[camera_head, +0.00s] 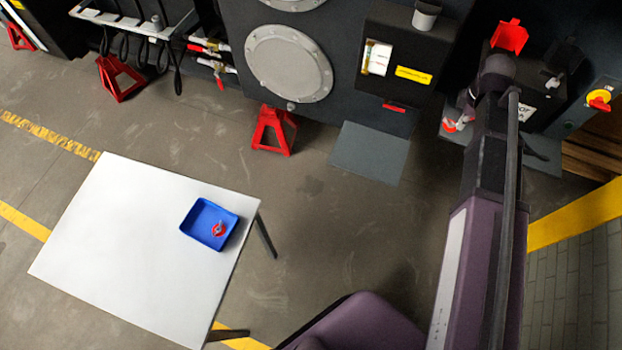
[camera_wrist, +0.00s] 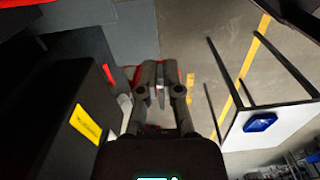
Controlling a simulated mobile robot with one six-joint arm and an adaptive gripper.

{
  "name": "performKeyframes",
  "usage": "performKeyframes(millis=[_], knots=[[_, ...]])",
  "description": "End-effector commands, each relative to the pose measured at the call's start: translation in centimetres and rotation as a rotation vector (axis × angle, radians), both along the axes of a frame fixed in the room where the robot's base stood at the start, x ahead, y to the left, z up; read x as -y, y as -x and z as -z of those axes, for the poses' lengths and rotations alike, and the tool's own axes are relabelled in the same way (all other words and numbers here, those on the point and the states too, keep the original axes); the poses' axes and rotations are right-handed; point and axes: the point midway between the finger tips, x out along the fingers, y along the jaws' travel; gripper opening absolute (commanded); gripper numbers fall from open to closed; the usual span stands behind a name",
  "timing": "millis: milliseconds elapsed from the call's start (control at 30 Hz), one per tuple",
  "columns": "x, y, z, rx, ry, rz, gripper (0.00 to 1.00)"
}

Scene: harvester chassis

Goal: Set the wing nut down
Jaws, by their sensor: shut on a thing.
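My gripper (camera_wrist: 161,75) is in the middle of the wrist view, with its two dark fingers close together. A small pale grey metallic piece, the wing nut (camera_wrist: 160,93), shows between them; its shape is mostly hidden. A blue tray (camera_head: 188,222) lies on the white table near its right edge, well away from the gripper. It holds a small red and grey part (camera_head: 218,230). The tray also shows in the wrist view (camera_wrist: 261,122). In the head view my arm reaches up the right side to the chassis, and the fingertips cannot be made out.
The white table (camera_head: 120,250) has wide bare space left of the tray. A dark box with a yellow label (camera_head: 413,75) is on the chassis; the label is close at left in the wrist view (camera_wrist: 86,123). Red stands (camera_head: 273,130) and a grey plate (camera_head: 368,152) are by the chassis.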

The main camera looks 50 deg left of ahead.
Motion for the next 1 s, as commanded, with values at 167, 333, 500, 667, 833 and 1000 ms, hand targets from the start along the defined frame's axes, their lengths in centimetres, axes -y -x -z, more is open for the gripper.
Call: performKeyframes(millis=[167,333,500,667,833,1000], knots=[[1.7,3.3,3.9,0.0,0.0,0.004,0.0],[3.0,5.9,6.7,0.0,0.0,0.008,0.0],[4.4,8.6,9.5,0.0,0.0,0.011,0.0],[5.7,11.0,12.1,0.0,0.0,0.016,0.0],[6.9,13.2,14.4,0.0,0.0,0.02,0.0],[7.7,14.5,15.7,0.0,0.0,0.023,0.0]])
